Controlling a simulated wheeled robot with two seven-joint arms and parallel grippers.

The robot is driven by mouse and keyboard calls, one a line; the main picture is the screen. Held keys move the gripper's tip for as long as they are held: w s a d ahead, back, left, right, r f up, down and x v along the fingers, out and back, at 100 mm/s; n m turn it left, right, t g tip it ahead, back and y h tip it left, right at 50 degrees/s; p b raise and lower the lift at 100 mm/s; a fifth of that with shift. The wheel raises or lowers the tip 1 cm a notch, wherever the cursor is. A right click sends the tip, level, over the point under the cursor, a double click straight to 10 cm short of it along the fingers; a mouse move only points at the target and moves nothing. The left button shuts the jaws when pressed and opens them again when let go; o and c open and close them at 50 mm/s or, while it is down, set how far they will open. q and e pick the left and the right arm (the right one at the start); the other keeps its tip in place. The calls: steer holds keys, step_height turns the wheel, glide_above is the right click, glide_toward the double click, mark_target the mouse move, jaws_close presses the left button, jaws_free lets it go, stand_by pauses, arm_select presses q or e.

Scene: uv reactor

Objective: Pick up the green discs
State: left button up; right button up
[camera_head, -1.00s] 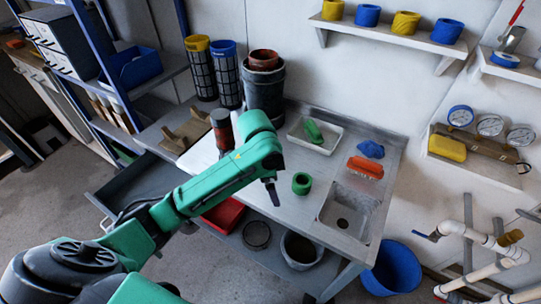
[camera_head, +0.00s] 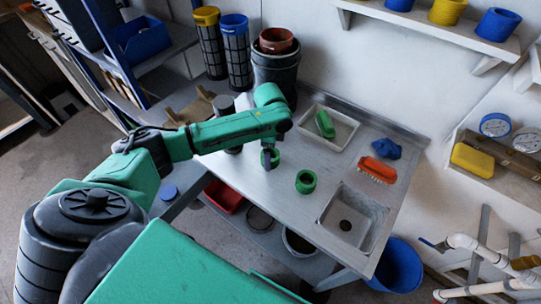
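A green disc (camera_head: 306,182), ring-shaped with a dark hole, lies on the metal bench, left of the sink. A second green ring-like piece (camera_head: 275,155) shows at the fingertips of my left gripper (camera_head: 268,160), partly hidden by the dark fingers. I cannot tell whether the fingers hold it or are only in front of it, nor whether they are open or shut. My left arm reaches in from the left over the bench. My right gripper is not in view.
The bench (camera_head: 262,195) has a sink (camera_head: 357,203) at the right. A tray with a green object (camera_head: 325,124), an orange brush (camera_head: 377,169) and a blue cloth (camera_head: 386,149) lie towards the back. Dark buckets (camera_head: 275,72) stand at the back left.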

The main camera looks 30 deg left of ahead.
arm_select(q)
steer(key=shift+s+f, duration=0.1)
steer(key=shift+f, duration=0.75)
steer(key=c, duration=1.3)
